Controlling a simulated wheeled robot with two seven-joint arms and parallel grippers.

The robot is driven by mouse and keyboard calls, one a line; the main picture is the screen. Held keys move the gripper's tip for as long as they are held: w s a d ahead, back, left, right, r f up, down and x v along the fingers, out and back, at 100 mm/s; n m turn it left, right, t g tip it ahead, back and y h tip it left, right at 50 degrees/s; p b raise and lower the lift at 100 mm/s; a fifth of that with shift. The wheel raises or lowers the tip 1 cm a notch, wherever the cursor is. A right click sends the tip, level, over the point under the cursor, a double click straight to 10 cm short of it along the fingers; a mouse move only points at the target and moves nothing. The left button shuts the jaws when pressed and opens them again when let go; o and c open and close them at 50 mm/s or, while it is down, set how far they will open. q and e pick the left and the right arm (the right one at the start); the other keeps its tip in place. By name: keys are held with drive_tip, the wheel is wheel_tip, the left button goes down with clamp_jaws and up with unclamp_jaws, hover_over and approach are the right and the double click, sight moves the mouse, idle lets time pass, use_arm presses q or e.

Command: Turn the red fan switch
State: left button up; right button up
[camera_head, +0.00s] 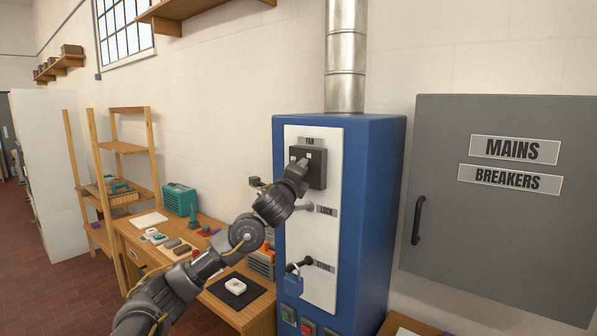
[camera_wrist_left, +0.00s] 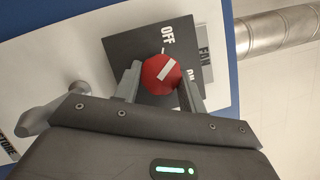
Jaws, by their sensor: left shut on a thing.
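The red fan switch (camera_wrist_left: 162,74) is a round red knob with a white bar, on a dark plate (camera_wrist_left: 125,50) marked OFF and ON beside a FAN label. In the wrist view the bar lies at a slant, and I cannot tell for sure which word it points to. My left gripper (camera_wrist_left: 161,88) has one finger on each side of the knob and is shut on it. In the head view my left gripper (camera_head: 301,166) reaches the dark switch box (camera_head: 317,172) near the top of the blue cabinet and hides the knob. My right gripper is in neither view.
The blue cabinet (camera_head: 375,210) has a LOCK lever (camera_head: 304,207) and a lower black lever (camera_head: 300,265) below the switch. A grey MAINS BREAKERS box (camera_head: 500,225) stands at the right. A cluttered wooden bench (camera_head: 215,245) lies left, below my arm.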

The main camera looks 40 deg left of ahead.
use_arm(q)
drive_tip(key=shift+r+n+g+p, duration=0.15)
drive_tip(key=shift+n+g+p, duration=0.4)
drive_tip(key=shift+n+p, duration=0.8)
drive_tip(key=shift+r+n+g+p, duration=0.1)
drive_tip(key=shift+n+g+p, duration=0.45)
drive_tip(key=shift+n+p, duration=0.75)
drive_tip(key=o, duration=1)
